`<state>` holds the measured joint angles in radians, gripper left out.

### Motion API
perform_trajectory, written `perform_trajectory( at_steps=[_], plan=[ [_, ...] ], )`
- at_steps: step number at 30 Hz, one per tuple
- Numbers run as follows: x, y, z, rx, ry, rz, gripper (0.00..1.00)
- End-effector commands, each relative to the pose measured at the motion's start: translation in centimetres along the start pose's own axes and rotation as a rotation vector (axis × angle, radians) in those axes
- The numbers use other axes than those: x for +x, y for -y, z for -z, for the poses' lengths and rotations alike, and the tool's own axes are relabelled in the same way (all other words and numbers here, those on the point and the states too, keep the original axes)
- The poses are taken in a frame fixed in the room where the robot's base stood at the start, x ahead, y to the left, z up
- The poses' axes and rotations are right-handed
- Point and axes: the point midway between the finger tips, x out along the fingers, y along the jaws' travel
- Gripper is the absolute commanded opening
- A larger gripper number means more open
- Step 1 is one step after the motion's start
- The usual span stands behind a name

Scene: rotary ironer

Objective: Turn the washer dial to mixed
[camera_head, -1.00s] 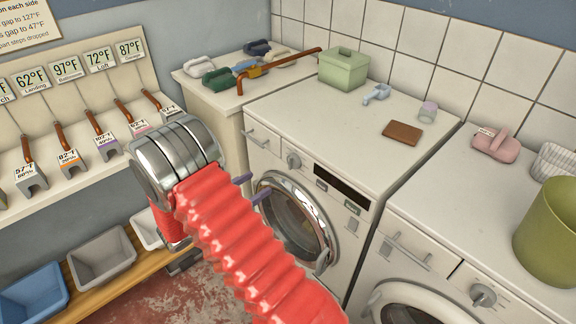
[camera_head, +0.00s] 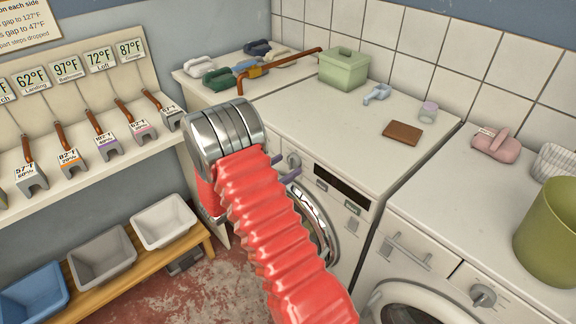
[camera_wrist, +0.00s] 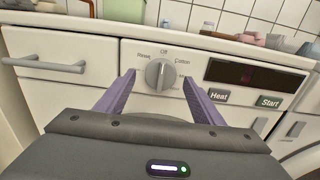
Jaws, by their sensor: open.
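The washer dial (camera_wrist: 160,75) is a round grey knob on the washer's front panel. The knob's grip bar stands about upright. My gripper (camera_wrist: 158,88) is open, with one purple finger on each side of the dial and a gap to it on both sides. In the head view the dial (camera_head: 293,160) shows just beyond the purple fingertips (camera_head: 287,167).
The washer (camera_head: 345,210) has a dark display (camera_wrist: 255,75), Heat and Start buttons and a drawer handle (camera_wrist: 47,65). A second machine with its own dial (camera_head: 483,296) stands at right. A green box (camera_head: 343,70) and a brown wallet-like item (camera_head: 403,132) lie on top.

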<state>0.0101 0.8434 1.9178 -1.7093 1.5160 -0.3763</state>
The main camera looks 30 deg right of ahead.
Motion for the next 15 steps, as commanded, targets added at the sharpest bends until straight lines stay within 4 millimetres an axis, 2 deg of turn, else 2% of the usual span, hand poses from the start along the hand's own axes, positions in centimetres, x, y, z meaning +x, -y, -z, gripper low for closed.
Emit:
perform_trajectory(
  at_steps=[5,15],
  plan=[
    [1.39,0.04,0.04,-0.001,-0.001,0.0,0.61],
    [1.55,0.03,0.02,-0.001,-0.001,0.0,0.59]
  ],
)
